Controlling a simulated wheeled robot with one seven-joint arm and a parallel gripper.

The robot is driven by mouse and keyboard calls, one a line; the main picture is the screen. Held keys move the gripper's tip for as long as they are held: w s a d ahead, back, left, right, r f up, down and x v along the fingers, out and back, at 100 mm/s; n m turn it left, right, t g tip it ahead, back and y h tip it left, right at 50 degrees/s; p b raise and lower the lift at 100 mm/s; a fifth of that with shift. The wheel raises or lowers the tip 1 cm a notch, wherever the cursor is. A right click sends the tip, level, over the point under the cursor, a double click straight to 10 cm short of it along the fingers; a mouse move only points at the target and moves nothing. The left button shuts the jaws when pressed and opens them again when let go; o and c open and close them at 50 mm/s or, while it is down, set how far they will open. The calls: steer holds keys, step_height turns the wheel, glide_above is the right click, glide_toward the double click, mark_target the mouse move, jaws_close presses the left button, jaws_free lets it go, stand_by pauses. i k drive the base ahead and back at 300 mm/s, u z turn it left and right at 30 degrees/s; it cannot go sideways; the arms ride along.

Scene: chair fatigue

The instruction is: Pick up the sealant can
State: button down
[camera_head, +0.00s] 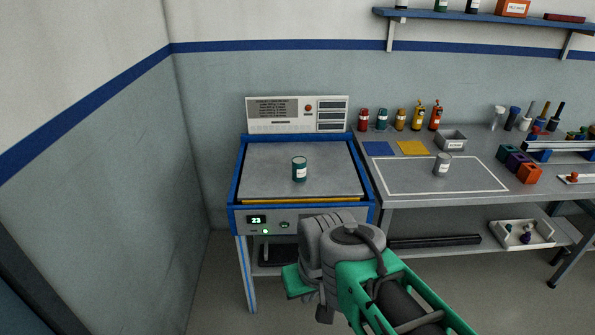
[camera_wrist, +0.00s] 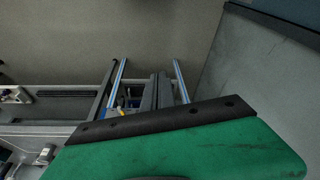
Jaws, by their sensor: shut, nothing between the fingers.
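A dark teal can (camera_head: 299,170) with a pale label band stands upright on the grey plate of the blue-framed test bench (camera_head: 262,182). A grey can (camera_head: 442,163) with a pale label stands upright inside the white outline on the right-hand workbench. The labels are too small to read, so I cannot tell which is the sealant can. My gripper (camera_head: 297,283) is low in front of the test bench, apart from both cans, shut and empty. Its green body with a black edge fills the lower wrist view (camera_wrist: 165,120); no can shows there.
Several coloured bottles (camera_head: 400,119), a grey bin (camera_head: 451,141), blue and yellow pads and small coloured boxes (camera_head: 517,164) sit on the workbench (camera_head: 415,202). A control panel (camera_head: 297,115) stands behind the plate. A wall shelf (camera_head: 480,17) hangs above. The plate around the teal can is clear.

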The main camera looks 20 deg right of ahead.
mark_target(299, 162)
steer(key=z, duration=0.3)
steer(key=k, duration=0.5)
steer(key=z, duration=0.4)
steer(key=i, duration=1.1)
steer(key=u, duration=1.45)
steer(key=i, duration=0.7)
steer(key=u, duration=0.85)
